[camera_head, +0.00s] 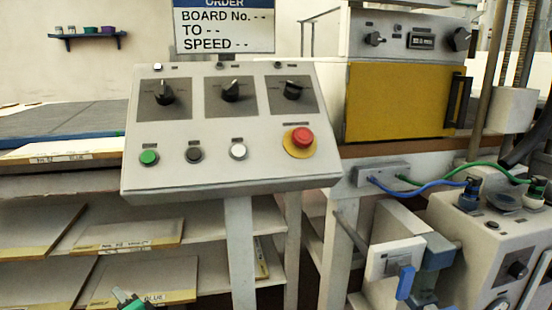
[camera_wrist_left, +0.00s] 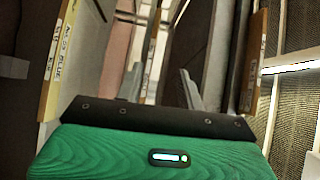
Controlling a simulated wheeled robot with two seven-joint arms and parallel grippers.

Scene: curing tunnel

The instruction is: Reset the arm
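My left gripper (camera_head: 128,298) just shows at the bottom edge of the head view, in front of the lower shelves; only a green and dark part of it is in frame. In the left wrist view, the two grey fingers of the left gripper (camera_wrist_left: 164,88) stand apart with nothing between them. Beyond them are shelf boards with labelled edges, seen at a tilt. My right gripper is in neither view.
A sloped control panel (camera_head: 220,172) with knobs, buttons and a red stop button (camera_head: 302,138) stands in the middle. Shelves with labelled boards (camera_head: 128,236) are at left. A yellow-doored oven (camera_head: 400,100) and a machine with blue and green cables (camera_head: 490,225) are at right.

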